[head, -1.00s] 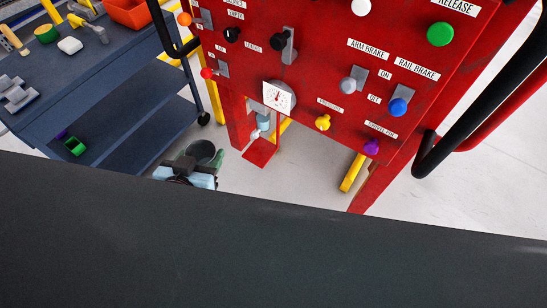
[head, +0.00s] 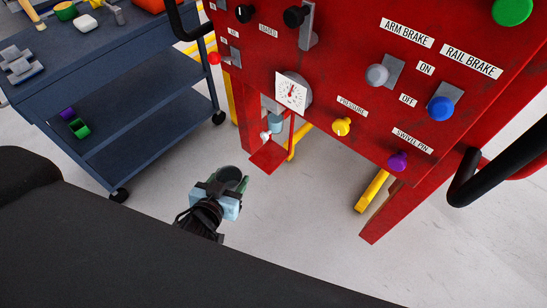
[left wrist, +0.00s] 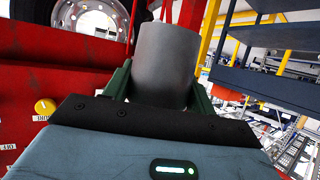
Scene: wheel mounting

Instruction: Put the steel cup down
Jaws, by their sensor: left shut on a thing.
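The steel cup (head: 229,174) is a grey cylinder, seen from above with its open mouth up in the head view. In the left wrist view the cup (left wrist: 168,65) stands between the two green fingers. My left gripper (head: 233,184) is shut on it and holds it in front of the red machine, short of a small red ledge (head: 269,159). The green fingers of the gripper (left wrist: 162,90) grip the cup's sides in the left wrist view. The cup's inside is too dark to read. My right gripper is not in view.
A pale blue tap (head: 272,128) hangs over the red ledge. The red panel (head: 350,80) carries knobs and a gauge. A dark blue cart (head: 140,65) stands at the left with tools on top. Pale floor is clear around the cup. A wheel (left wrist: 97,16) shows in the left wrist view.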

